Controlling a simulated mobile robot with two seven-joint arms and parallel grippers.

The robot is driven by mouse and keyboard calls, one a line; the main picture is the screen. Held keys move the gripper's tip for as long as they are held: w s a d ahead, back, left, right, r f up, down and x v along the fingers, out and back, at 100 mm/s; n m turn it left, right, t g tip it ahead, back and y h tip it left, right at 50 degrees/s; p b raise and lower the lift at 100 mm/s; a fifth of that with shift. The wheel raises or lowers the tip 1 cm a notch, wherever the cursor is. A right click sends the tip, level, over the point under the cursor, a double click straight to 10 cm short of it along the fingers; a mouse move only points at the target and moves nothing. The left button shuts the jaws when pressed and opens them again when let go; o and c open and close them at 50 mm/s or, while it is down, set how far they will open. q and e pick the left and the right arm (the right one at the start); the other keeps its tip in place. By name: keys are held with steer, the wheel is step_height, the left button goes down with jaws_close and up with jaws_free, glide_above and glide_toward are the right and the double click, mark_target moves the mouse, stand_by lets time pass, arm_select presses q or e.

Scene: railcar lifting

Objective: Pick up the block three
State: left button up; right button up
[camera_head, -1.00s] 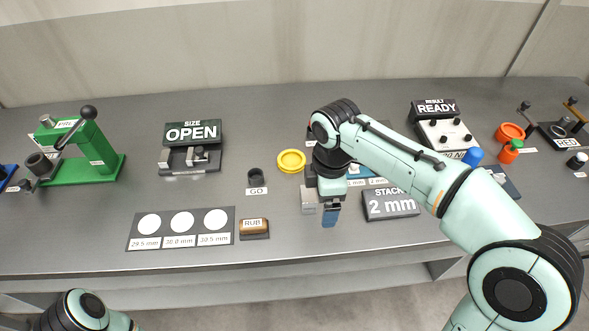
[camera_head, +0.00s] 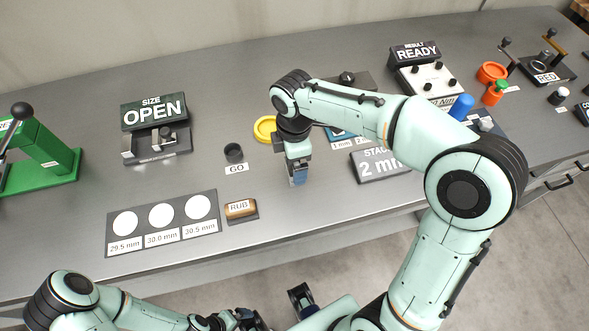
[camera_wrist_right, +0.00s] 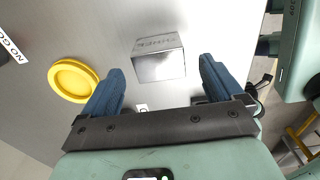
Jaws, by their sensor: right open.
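The block lies ahead of the fingertips, and I cannot tell how near. In the head view my right gripper (camera_head: 298,176) points down over the bench and largely hides the block. My left arm enters at the bottom left of the head view; its gripper (camera_head: 240,318) is low at the bottom edge, its jaws unclear.
A yellow ring dish (camera_head: 265,128) and a black GO cup (camera_head: 233,153) stand left of my right gripper. A STACK display (camera_head: 380,164) stands close on the right.

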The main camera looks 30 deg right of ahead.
steer(key=f, duration=0.5)
steer(key=shift+a, duration=0.2)
steer(key=shift+w, duration=0.1)
steer(key=c, duration=1.3)
steer(key=shift+r, duration=0.15)
